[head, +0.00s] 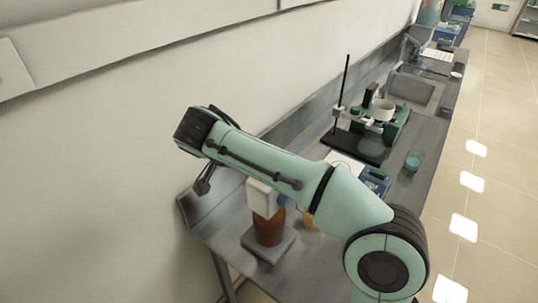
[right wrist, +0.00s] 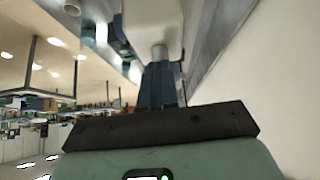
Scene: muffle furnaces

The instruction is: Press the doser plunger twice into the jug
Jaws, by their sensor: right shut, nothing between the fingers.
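The doser has a brown bottle (head: 269,230) and a white head (head: 262,198). It stands upright on a grey square base at the near end of the bench. My right arm crosses in front of it in the head view and hides the top of the head. My right gripper (right wrist: 160,75) is shut and empty in the right wrist view. Its fingertips are at a short grey stem (right wrist: 159,52) on a white body (right wrist: 152,20), apparently the doser's plunger and head; contact is unclear. An orange-brown vessel (head: 308,218), perhaps the jug, is mostly hidden behind my arm. My left gripper is out of view.
Farther along the bench (head: 205,222) are a black stand with a green device (head: 393,130), a small blue beaker (head: 413,161) and a sink (head: 412,91). A wall runs along the left. Open floor lies to the right.

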